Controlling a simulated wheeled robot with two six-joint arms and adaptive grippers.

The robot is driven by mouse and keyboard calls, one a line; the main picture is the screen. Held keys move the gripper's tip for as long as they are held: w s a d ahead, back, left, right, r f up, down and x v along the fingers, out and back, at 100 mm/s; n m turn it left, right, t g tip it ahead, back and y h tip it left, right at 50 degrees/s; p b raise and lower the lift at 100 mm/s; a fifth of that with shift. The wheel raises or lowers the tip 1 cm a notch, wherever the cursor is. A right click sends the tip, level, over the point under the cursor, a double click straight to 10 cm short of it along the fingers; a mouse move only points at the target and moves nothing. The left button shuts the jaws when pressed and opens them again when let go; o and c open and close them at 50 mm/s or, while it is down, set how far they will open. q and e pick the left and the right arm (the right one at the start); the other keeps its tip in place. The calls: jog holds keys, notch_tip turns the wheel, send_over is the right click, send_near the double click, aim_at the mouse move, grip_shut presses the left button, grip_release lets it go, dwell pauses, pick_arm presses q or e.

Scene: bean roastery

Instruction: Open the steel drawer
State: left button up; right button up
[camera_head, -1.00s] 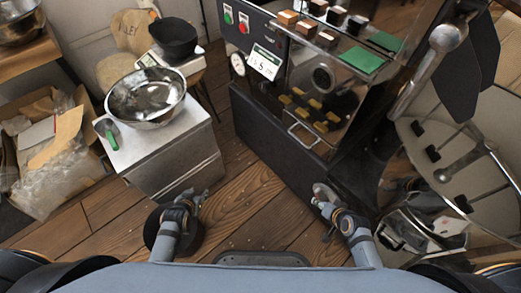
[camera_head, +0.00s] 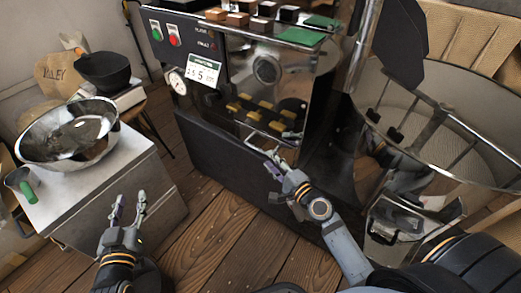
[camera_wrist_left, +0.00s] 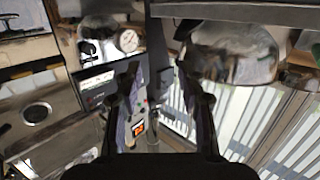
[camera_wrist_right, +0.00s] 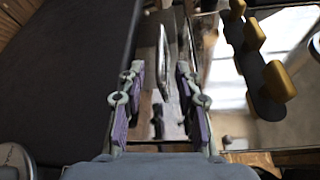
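The steel drawer has a bar handle (camera_head: 256,146) low on the front of the dark roasting machine, below a row of yellow knobs. Its front looks flush with the machine. My right gripper (camera_head: 280,160) is at the handle's right end and partly covers it. In the right wrist view the handle (camera_wrist_right: 164,62) stands between the two spread fingers, with a gap on both sides; the gripper (camera_wrist_right: 160,80) is open and not closed on it. My left gripper (camera_head: 130,205) is open and empty, above the floor by the white cabinet.
The white cabinet (camera_head: 85,205) at the left bears a steel bowl (camera_head: 40,150) and a green-handled scoop (camera_head: 25,186). A round cooling tray (camera_head: 470,120) stands to the right of my right arm. Wooden floor (camera_head: 220,235) is clear before the machine.

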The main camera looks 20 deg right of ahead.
aim_at(263, 152)
jog(key=x, duration=0.5)
jog(key=shift+w, duration=0.2)
jog(key=shift+w+a, duration=0.3)
jog(key=shift+w, duration=0.35)
pick_arm(q)
jog(key=shift+s+f+g, duration=0.2)
jog(key=shift+f+g, duration=0.1)
jog(key=shift+f, duration=0.4)
pick_arm(e)
jog(key=shift+f, duration=0.1)
grip_shut()
